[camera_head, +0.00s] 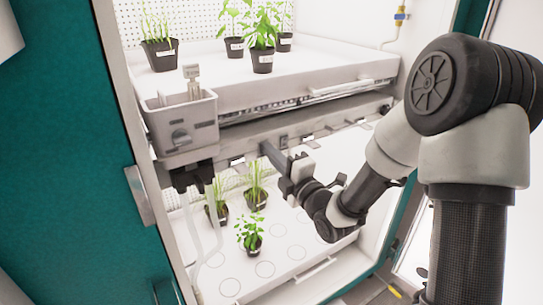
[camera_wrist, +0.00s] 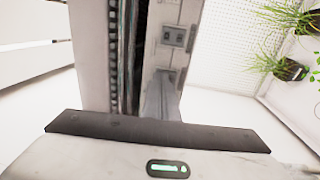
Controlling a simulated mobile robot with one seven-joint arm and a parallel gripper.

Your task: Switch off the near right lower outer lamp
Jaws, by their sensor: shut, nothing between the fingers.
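The lamp beam (camera_head: 340,118) runs under the upper shelf of the open growth chamber and carries several small fittings with white tags. My gripper (camera_head: 266,149) reaches up to the beam's front face, its fingers shut and empty. A small dark switch-like box (camera_head: 284,142) sits on the beam just right of the fingertips. Whether the fingertips touch the beam, and which way the rockers sit, I cannot tell. The lower compartment looks bright.
Potted plants stand on the upper shelf (camera_head: 330,84) and lower tray (camera_head: 270,285). A grey bin (camera_head: 182,125) hangs at the shelf's left front corner, with hoses below. The teal door (camera_head: 75,160) stands at left. The space in front of the lower tray is partly free.

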